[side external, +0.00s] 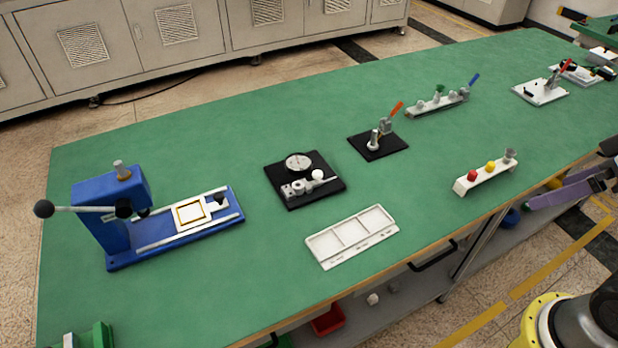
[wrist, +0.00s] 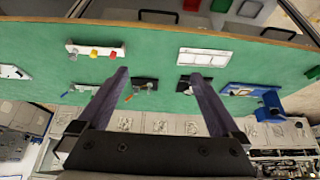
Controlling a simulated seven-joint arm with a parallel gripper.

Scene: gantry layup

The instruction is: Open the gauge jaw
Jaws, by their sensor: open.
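The gauge (side external: 305,193) is a black square base with a round white dial (side external: 299,162), small metal jaw parts and a white round knob (side external: 318,175). It lies mid-table in the side view. Whether its jaw is open is too small to tell. In the wrist view the gauge's black base (wrist: 200,86) is partly hidden behind the right finger. My gripper (wrist: 156,76) is open and empty in the wrist view, its two dark fingers wide apart. It is well away from the gauge. In the side view my purple fingers show at the right edge, partly cut off.
A blue press (side external: 92,228) stands left of the gauge, with a long lever. A white compartment tray (side external: 352,236) lies in front. A clamp with an orange handle (side external: 396,108) stands behind right. A white strip with coloured knobs (side external: 486,177) is right. Green tabletop between them is clear.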

